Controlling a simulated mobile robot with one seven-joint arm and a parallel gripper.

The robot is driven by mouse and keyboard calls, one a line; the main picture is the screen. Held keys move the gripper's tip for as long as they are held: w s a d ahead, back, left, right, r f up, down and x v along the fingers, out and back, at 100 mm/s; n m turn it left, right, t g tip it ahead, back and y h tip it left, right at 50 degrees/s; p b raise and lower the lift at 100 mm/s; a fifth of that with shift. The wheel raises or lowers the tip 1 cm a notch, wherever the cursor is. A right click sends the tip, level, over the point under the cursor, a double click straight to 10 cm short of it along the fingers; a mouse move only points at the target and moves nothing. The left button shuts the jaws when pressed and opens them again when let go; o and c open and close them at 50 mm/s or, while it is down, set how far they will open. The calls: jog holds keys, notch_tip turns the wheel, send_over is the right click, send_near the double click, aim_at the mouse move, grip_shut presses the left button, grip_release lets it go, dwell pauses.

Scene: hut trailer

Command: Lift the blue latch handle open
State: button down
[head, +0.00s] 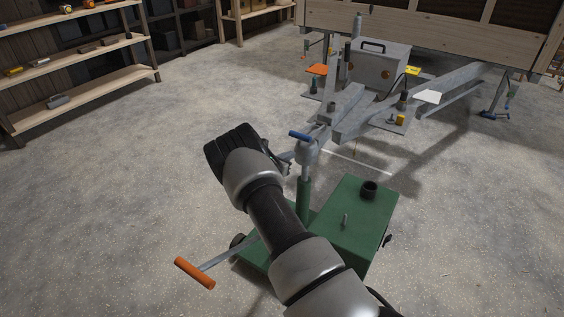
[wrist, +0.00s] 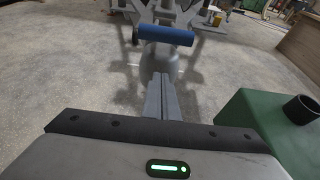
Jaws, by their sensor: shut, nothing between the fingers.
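The blue latch handle (head: 299,136) is a short bar on top of the grey coupler at the front of the trailer's drawbar. In the wrist view the blue handle (wrist: 166,36) lies crosswise near the top, ahead of my fingers. My gripper (head: 288,158) is beside the coupler, just left of and below the handle, partly hidden by my own arm in the head view. In the wrist view my gripper (wrist: 161,78) shows its fingers closed together with nothing between them. Whether the fingertips touch the coupler or the handle I cannot tell.
A green wheeled mover (head: 345,225) stands under the coupler, with a green post and an orange-gripped lever (head: 195,272). A grey box (head: 377,66) sits on the drawbar. Wooden shelves (head: 80,60) stand at the back left. The floor at left is clear.

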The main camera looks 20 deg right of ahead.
jog(key=shift+w+d+r+b, duration=0.3)
jog(key=shift+w+d+r, duration=0.85)
jog(key=shift+d+r, duration=0.3)
